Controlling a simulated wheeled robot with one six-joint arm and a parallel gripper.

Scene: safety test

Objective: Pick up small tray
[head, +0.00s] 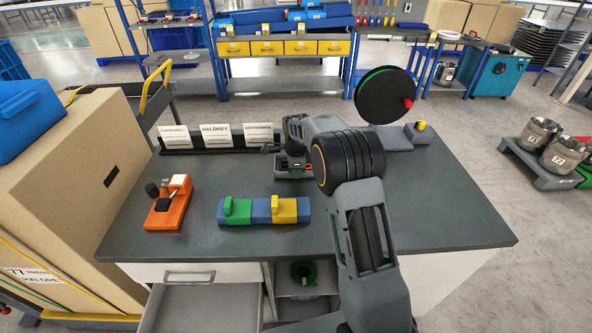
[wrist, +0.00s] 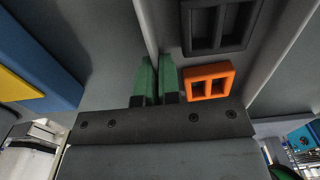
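The small tray (head: 282,174) is dark grey and sits on the grey workbench near its middle. In the wrist view, its pale thin wall (wrist: 147,28) runs up to the gap between my fingertips. Inside the tray are an orange two-cell holder (wrist: 208,82) and a dark divided insert (wrist: 222,22). My gripper (wrist: 157,78) has green fingertips close together, with the wall edge between them. In the head view, the gripper end is over the tray and its fingers are mostly hidden. I cannot tell whether the tray touches the bench.
A blue, green and yellow block (head: 262,211) lies in front of the tray. An orange fixture (head: 168,205) stands to the left. Name cards (head: 216,136) stand behind. A dark disc (head: 384,95) rises at the back right. The bench's right front is clear; a drawer (head: 203,303) hangs open below.

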